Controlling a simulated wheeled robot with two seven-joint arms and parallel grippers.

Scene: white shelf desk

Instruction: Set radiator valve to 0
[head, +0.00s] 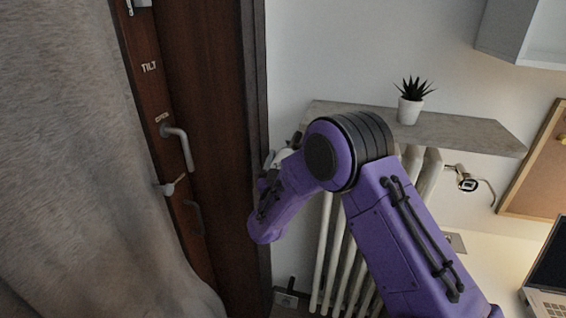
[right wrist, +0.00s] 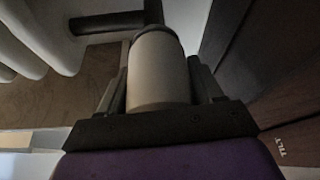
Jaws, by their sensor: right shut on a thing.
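The radiator valve (right wrist: 158,72) is a pale cylindrical knob in the middle of the right wrist view. My right gripper (right wrist: 160,90) is shut on it, with one dark finger on each side. No dial number can be read on the knob. In the head view my right gripper (head: 270,175) is beside the upper left end of the white radiator (head: 337,235), largely hidden by my purple wrist. My left gripper is not in view.
A grey shelf (head: 460,133) with a potted plant (head: 411,103) sits above the radiator. A dark brown door frame (head: 215,130) stands close left of my right wrist. A grey curtain (head: 70,160) covers the far left. A laptop (head: 548,280) is at lower right.

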